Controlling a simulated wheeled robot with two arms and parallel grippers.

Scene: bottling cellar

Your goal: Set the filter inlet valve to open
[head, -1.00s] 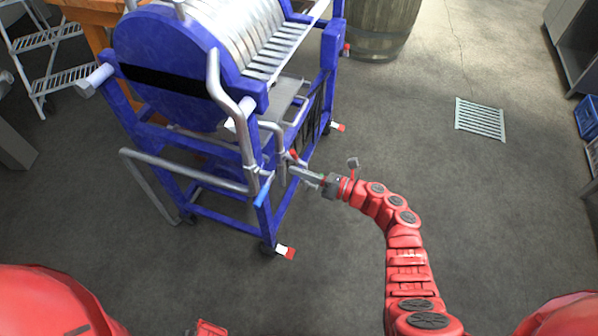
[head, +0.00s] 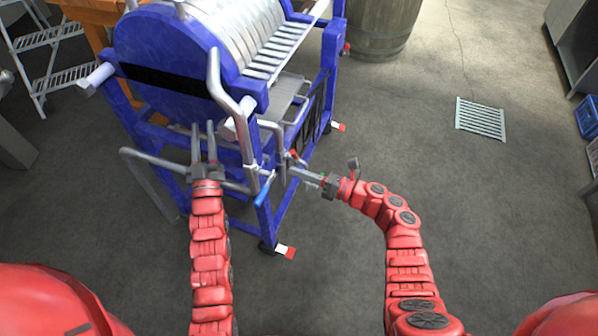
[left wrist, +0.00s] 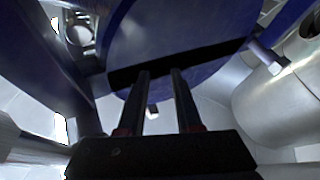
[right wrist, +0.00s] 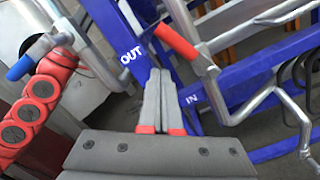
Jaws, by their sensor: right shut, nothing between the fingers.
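The blue-framed filter (head: 170,60) stands left of centre in the head view. A red valve handle (right wrist: 176,40) sticks out at an angle from a silver pipe near the IN label (right wrist: 192,98). It shows small in the head view (head: 292,154). A blue handle (head: 264,190) is on the neighbouring pipe and shows in the right wrist view (right wrist: 20,67). My right gripper (head: 291,170) is shut and empty, just below the red handle; its fingertips (right wrist: 158,72) appear apart from it. My left gripper (head: 203,126) is open and empty, in front of the filter's round end plate.
Silver pipes (head: 235,105) and the blue frame lie close around both grippers. A wooden barrel (head: 380,25) stands behind. A floor drain (head: 481,118) lies at right; the floor right of my right arm is clear. A step ladder (head: 60,75) stands at far left.

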